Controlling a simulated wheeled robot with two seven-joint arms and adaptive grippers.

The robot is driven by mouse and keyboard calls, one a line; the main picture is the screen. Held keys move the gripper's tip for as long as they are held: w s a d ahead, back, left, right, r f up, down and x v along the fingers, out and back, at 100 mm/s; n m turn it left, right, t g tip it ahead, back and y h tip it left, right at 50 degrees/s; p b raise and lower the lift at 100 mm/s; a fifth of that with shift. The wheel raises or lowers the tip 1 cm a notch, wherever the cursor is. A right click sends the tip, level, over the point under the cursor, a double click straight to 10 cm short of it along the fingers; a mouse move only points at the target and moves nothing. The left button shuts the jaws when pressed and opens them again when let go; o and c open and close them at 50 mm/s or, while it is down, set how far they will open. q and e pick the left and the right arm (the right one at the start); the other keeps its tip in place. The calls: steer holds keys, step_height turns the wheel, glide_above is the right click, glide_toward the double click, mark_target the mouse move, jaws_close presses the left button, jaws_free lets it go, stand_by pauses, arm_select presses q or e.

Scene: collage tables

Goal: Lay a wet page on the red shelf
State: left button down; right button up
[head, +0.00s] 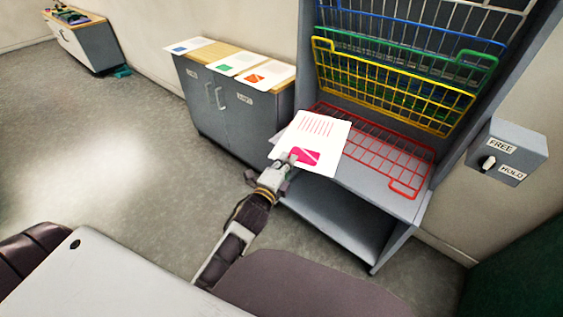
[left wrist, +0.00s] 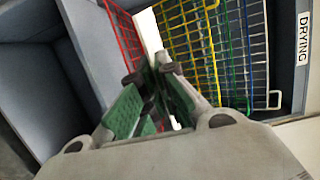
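A white page (head: 322,131) with red lines and a pink patch is held out level by my left gripper (head: 287,162). The gripper is shut on its near edge. The page overlaps the left end of the red wire shelf (head: 385,158) in the head view; whether it touches the shelf is unclear. The red shelf lies lowered in the grey rack. In the left wrist view, the fingers (left wrist: 152,72) are close together, with the red shelf (left wrist: 124,35) beyond them to the left. My right gripper is not in view.
Yellow (head: 385,85), green and blue wire shelves are tilted up above the red one. A grey cabinet (head: 225,110) at left bears several pages. A FREE/HOLD switch box (head: 510,152) is on the right. Open floor lies to the left.

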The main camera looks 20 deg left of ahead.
mark_target(325, 140)
arm_select(q)
steer(key=shift+w+d+r, duration=0.15)
steer(key=shift+w+d, duration=0.15)
steer(key=shift+w, duration=0.05)
steer(key=w+d+h, duration=0.1)
steer(key=w+d, duration=0.1)
steer(key=w+d+m+h+p, duration=0.1)
steer(key=w+d, duration=0.1)
steer(key=w+d+m+g+h+p, duration=0.1)
steer(key=w+d, duration=0.1)
steer(key=w, duration=0.1)
steer(key=shift+d+r, duration=0.35)
steer(key=shift+r, duration=0.05)
steer(key=shift+m+g+h, duration=0.3)
steer(key=shift+m+h, duration=0.2)
steer(key=shift+h, duration=0.2)
steer(key=p+x, duration=0.1)
steer(key=x, duration=0.3)
steer(key=shift+w+r, duration=0.15)
steer(key=shift+w, duration=0.2)
steer(key=shift+w+a+p, duration=0.1)
steer(key=shift+w+p, duration=0.25)
steer(key=shift+w, duration=0.8)
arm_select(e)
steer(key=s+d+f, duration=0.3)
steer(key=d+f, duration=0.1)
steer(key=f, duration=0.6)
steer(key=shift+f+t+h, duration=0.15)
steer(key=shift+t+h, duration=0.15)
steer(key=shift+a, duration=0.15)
